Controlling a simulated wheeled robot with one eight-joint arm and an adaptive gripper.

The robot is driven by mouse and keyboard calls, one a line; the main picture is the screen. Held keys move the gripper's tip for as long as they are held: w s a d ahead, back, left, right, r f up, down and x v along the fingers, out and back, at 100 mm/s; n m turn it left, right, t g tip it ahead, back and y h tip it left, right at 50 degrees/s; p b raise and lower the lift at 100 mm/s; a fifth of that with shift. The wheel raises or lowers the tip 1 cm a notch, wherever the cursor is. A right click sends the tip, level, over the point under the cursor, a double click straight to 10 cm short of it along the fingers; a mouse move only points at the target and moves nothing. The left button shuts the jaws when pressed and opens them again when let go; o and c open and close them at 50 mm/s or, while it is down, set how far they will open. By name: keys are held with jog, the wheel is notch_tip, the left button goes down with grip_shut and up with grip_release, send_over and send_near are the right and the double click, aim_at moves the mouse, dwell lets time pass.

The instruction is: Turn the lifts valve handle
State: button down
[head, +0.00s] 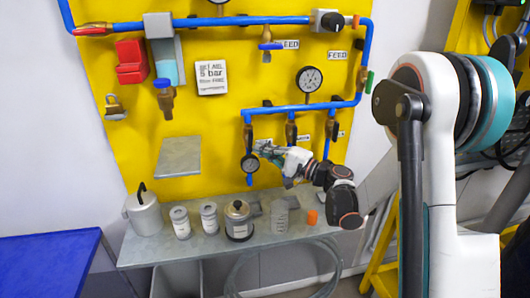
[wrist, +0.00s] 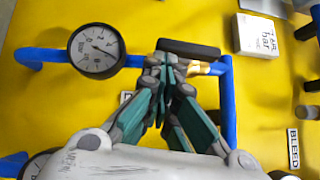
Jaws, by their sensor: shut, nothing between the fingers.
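In the wrist view a black valve handle (wrist: 190,48) lies across a brass valve on a blue pipe (wrist: 226,100). My gripper (wrist: 168,62) is shut and empty, with its fingertips just at the left part of this handle; I cannot tell whether they touch it. In the head view my gripper (head: 260,147) is at the lower blue pipework, close to the left of several brass valves (head: 291,132). No label reading lifts is legible, so I cannot confirm which valve is the lifts valve.
A pressure gauge (wrist: 96,50) is left of my fingers in the wrist view. A white bar card (wrist: 257,35) is on the yellow panel. In the head view a grey shelf (head: 160,250) below carries a kettle-like can (head: 144,213), several tins and a beaker. A small grey ledge (head: 174,157) juts out left.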

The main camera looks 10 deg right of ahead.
jog(key=shift+a+f, duration=0.1)
jog(key=shift+f, duration=0.1)
jog(key=shift+a+f+b, duration=0.65)
jog(key=shift+a+b, duration=0.35)
jog(key=shift+b, duration=0.25)
jog(key=shift+a, duration=0.25)
jog(key=shift+s+d+f, duration=0.1)
dwell(1.0)
